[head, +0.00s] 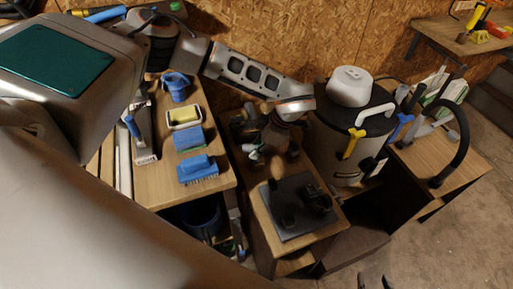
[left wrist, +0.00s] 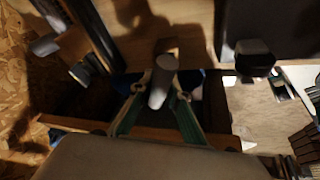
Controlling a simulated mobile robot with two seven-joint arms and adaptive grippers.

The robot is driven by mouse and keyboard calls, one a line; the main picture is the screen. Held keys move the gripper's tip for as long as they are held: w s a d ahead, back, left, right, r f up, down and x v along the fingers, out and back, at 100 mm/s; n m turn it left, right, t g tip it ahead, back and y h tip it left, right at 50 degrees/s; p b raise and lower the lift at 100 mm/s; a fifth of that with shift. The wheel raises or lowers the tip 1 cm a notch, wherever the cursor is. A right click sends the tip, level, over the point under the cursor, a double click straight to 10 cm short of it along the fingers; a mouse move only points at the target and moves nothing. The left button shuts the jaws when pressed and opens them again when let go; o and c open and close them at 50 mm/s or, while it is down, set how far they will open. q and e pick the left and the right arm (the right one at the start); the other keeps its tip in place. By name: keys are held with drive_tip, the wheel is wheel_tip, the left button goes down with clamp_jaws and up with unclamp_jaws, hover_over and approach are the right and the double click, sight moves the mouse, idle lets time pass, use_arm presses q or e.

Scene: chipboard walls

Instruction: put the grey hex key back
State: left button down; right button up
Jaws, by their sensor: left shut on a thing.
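My left gripper (head: 260,155) hangs over the far end of the small wooden cabinet, beyond the dark plate. In the left wrist view my left gripper (left wrist: 160,105) has its two fingers closed around a grey, round-ended piece, which I take to be the grey hex key (left wrist: 162,80). Only its end shows clearly; the rest is hidden or dark. In the head view the key cannot be made out apart from the gripper. Two dark fingertips at the bottom edge look like my right gripper (head: 375,282), apart and empty over the floor.
The wooden cabinet (head: 262,222) bears a dark plate (head: 285,228) with dark fittings. A bench (head: 152,190) with blue brushes (head: 197,168) stands left. A vacuum cleaner (head: 338,140) stands right of my left gripper, close to the arm. Concrete floor lies open at right.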

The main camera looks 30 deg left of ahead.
use_arm(q)
drive_tip(key=c, duration=1.8)
unclamp_jaws()
drive_tip(key=shift+c, duration=0.2)
drive_tip(key=shift+r, duration=0.1)
drive_tip(key=v, duration=1.1)
drive_tip(key=shift+d+r, duration=0.15)
drive_tip(key=shift+r, duration=0.25)
